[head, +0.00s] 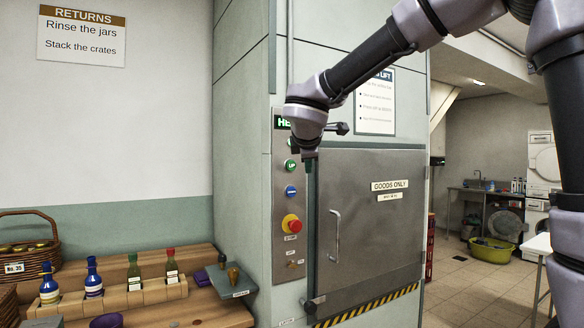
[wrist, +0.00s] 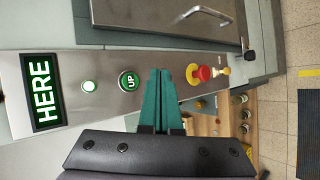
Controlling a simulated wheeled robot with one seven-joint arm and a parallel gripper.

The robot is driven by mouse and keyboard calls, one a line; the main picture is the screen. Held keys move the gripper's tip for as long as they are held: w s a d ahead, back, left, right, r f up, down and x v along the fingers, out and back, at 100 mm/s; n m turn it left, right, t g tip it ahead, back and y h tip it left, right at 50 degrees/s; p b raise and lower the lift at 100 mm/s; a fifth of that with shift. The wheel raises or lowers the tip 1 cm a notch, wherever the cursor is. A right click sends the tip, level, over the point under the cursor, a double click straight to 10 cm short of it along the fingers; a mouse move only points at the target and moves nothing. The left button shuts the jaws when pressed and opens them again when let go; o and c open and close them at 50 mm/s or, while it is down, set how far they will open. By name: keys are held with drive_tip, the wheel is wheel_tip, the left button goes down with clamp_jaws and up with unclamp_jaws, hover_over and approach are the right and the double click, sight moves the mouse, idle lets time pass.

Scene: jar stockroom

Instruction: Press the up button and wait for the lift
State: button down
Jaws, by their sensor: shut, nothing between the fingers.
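The lift's call panel (head: 289,250) is a steel strip left of the shut grey lift door (head: 368,225). Its UP button (head: 291,166) glows green; it also shows in the wrist view (wrist: 129,80), just left of my fingertips. The display above it reads HERE in lit green (wrist: 41,91); my wrist partly covers it in the head view. A small lit green lamp (wrist: 88,87) sits between display and button. My gripper (wrist: 158,75) is shut and empty, its teal fingers in front of the panel beside the UP button. Contact cannot be told.
Below UP are a blue button (head: 290,192) and a red emergency knob (head: 291,223). The door has a vertical handle (head: 336,235) and a striped sill (head: 370,304). A wooden rack (head: 150,292) with bottles stands left. Open tiled floor (head: 470,285) lies right.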

sight(295, 164)
drive_tip(key=shift+w+a, duration=0.6)
drive_tip(key=shift+w, duration=0.25)
drive_tip(key=shift+w+a, duration=0.55)
drive_tip(key=shift+w, duration=0.35)
drive_tip(key=shift+w+a, duration=0.6)
drive_tip(key=shift+w, duration=0.25)
drive_tip(key=shift+w+a, duration=0.25)
drive_tip(key=shift+w, duration=0.1)
